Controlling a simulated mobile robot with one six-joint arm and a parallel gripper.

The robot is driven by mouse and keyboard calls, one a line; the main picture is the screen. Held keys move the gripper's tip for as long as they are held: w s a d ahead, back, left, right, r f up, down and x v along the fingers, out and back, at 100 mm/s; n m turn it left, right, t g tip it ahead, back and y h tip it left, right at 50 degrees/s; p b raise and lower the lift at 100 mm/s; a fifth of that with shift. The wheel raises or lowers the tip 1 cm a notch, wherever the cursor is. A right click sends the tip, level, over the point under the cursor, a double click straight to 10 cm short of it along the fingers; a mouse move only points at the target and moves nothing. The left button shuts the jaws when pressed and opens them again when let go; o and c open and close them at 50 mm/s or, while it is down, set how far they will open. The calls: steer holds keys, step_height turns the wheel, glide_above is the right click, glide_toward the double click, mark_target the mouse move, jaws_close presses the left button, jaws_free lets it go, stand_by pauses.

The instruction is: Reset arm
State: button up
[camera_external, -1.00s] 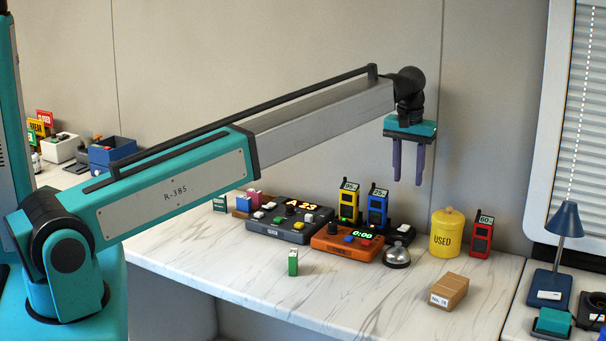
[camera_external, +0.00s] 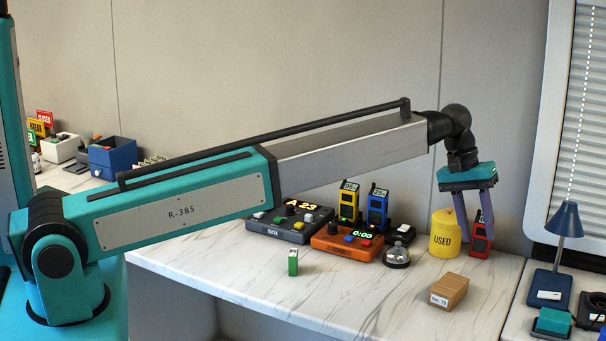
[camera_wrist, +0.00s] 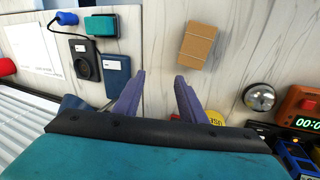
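My gripper (camera_external: 472,228) hangs from the arm above the right part of the marble counter, in front of the yellow USED canister (camera_external: 443,238) and the red device (camera_external: 480,238). Its two purple fingers stand apart with nothing between them. In the wrist view my gripper (camera_wrist: 156,84) also shows spread and empty. The cardboard box (camera_wrist: 198,46) lies on the counter ahead of the fingers in that view. The fingers partly hide the red device in the external view.
The counter (camera_external: 340,288) holds a cardboard box (camera_external: 449,291), a bell (camera_external: 396,256), an orange timer (camera_external: 335,243), a dark console (camera_external: 276,226) and a small green item (camera_external: 293,262). A blue lamp (camera_external: 566,222) stands at right. The counter's front middle is clear.

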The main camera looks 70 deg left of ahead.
steer(key=s+d+f+h, duration=0.2)
steer(key=s+d, duration=0.1)
steer(key=d, duration=0.9)
steer(key=s+d+f+h, duration=0.15)
steer(key=s+d, duration=0.25)
steer(key=d, duration=0.9)
steer(key=s+d+f+m+g, duration=0.1)
steer(key=s+d+f, duration=0.2)
steer(key=s+f, duration=0.25)
steer(key=s+a+f+m+g+y, duration=0.1)
steer(key=s+a+f+g, duration=0.15)
steer(key=s+f, duration=0.85)
steer(key=s+a+f+m+g+y, duration=0.15)
steer(key=s+a+f, duration=0.25)
steer(key=s+f, duration=0.7)
steer(key=s+a+f+m+g+y, duration=0.1)
steer(key=s+a+f, duration=0.3)
steer(key=s, duration=0.5)
steer(key=s+a+f+m+g+y, duration=0.1)
steer(key=s+a+f, duration=0.3)
steer(key=s, duration=0.5)
steer(key=s+a+f+m+g+y, duration=0.1)
steer(key=s+a+f+m, duration=0.1)
steer(key=s+a+f, duration=0.3)
steer(key=s, duration=0.4)
steer(key=shift+f+y, duration=0.2)
steer(key=shift+y, duration=0.2)
steer(key=shift+o, duration=0.2)
steer(key=shift+w, duration=0.1)
